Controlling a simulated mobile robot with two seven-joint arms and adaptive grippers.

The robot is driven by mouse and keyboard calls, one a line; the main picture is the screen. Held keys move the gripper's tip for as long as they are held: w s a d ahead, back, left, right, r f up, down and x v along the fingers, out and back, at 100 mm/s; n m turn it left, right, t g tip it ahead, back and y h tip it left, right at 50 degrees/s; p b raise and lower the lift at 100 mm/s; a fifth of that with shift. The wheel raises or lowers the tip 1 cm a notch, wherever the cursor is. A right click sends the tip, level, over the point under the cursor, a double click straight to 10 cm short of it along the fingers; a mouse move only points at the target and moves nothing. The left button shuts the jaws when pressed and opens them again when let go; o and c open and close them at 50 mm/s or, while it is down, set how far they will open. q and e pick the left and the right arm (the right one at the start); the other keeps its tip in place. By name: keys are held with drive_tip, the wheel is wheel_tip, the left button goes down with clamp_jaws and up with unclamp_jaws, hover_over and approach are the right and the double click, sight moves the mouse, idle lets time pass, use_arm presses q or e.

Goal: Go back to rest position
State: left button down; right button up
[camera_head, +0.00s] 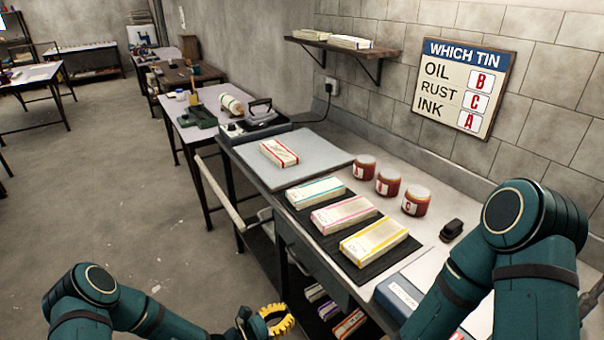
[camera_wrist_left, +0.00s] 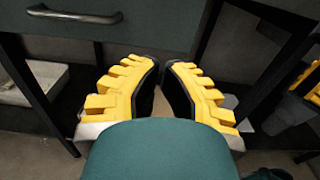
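My left gripper (camera_head: 275,320) has yellow toothed fingers and hangs low in front of the bench, at the bottom of the head view. In the left wrist view the two fingers (camera_wrist_left: 161,75) stand apart with a gap between dark pads, and nothing is held. The drawer front and dark table legs are beyond them. Folded cloths with green (camera_head: 316,190), pink (camera_head: 343,214) and yellow (camera_head: 374,241) stripes lie on a black mat (camera_head: 352,270).
A red-striped folded cloth (camera_head: 279,153) lies on a grey pad (camera_head: 318,153). An iron (camera_head: 259,111) stands behind it. Several red tins (camera_head: 388,182) line the back, below a wall sign (camera_head: 461,86). Open floor (camera_head: 130,200) lies left of the bench.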

use_arm(q)
drive_tip(key=s+d+f+m+g+y, duration=0.1)
drive_tip(key=s+f+m+g+y, duration=0.15)
drive_tip(key=s+m+g, duration=0.55)
drive_tip(key=s+f+m+g+y, duration=0.1)
drive_tip(key=s+m+g+y, duration=0.3)
drive_tip(key=s, duration=0.6)
drive_tip(key=a+r+m+t+y, duration=0.2)
drive_tip(key=a+m+t+y, duration=0.1)
drive_tip(key=m, duration=0.8)
drive_tip(key=a+y, duration=0.1)
drive_tip(key=a, duration=0.1)
drive_tip(key=shift+w+a+t, duration=0.3)
drive_tip(key=shift+a+t, duration=0.1)
drive_tip(key=shift+y, duration=0.25)
